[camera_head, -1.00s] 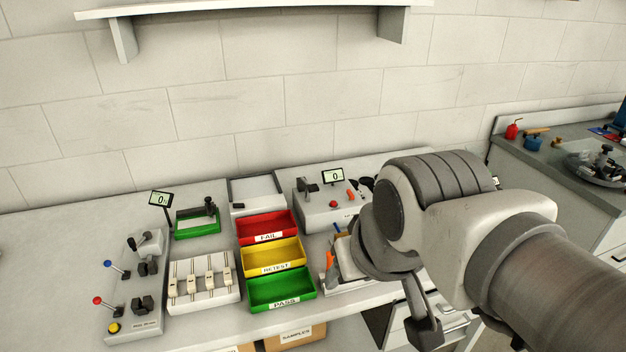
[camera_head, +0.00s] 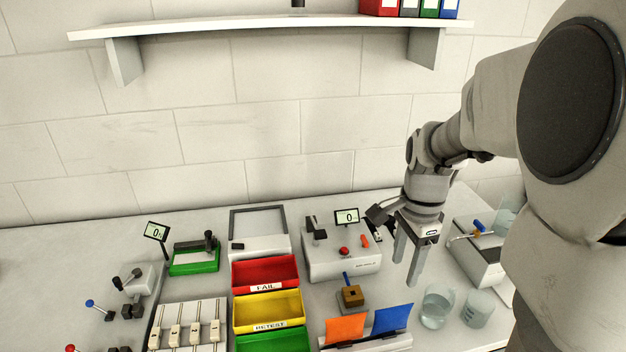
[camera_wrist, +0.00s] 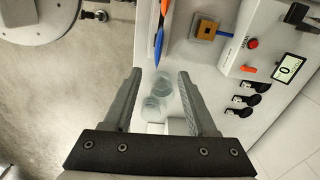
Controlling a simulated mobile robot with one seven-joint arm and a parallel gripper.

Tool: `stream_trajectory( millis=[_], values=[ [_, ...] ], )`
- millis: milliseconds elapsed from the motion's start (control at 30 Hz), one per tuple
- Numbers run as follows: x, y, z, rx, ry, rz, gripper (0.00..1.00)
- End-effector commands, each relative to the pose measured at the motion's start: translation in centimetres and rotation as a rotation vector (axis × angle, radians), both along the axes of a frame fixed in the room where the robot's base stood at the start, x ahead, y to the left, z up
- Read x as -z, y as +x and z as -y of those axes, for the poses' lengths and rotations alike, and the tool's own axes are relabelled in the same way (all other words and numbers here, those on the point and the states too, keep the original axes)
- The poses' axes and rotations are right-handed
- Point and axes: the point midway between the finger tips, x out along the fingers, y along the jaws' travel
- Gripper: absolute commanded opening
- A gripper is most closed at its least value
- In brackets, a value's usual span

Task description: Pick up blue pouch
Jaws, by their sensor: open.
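The blue pouch (camera_head: 392,319) stands upright, leaning a little, in a light holder (camera_head: 372,344) at the front of the bench, right of an orange pouch (camera_head: 345,329). In the wrist view the blue pouch (camera_wrist: 158,46) shows nearly edge-on as a thin strip, just beyond the fingertips. My gripper (camera_head: 406,268) points down above the bench, open and empty, behind and above the blue pouch. Its two fingers also show spread apart in the wrist view (camera_wrist: 160,75). A clear gap separates them from the pouch in the head view.
Two glass beakers (camera_head: 437,308) (camera_head: 476,309) stand right of the blue pouch. A brown block with a blue handle (camera_head: 351,296) and a grey tester (camera_head: 340,262) stand behind the pouches. Red (camera_head: 265,273) and yellow (camera_head: 267,312) bins are to the left. A shelf (camera_head: 270,27) is above.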

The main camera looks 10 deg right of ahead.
Motion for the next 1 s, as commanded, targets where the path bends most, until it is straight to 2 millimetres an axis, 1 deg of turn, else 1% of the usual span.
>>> stream_trajectory(
  millis=[167, 233, 600, 700, 933, 1000],
  values=[
    [1.5, 0.3, 0.6, 0.064, 0.0, -0.022, 0.57],
    [2.6, 0.3, 0.6, 0.066, 0.001, -0.025, 0.57],
    [10.5, 0.2, 0.5, 0.064, 0.001, -0.025, 0.57],
    [11.9, 0.2, 0.5, 0.064, 0.001, -0.022, 0.57],
    [13.4, 0.2, 0.5, 0.064, 0.001, -0.022, 0.57],
    [14.3, 0.2, 0.3, 0.063, 0.001, -0.022, 0.57]
  ],
)
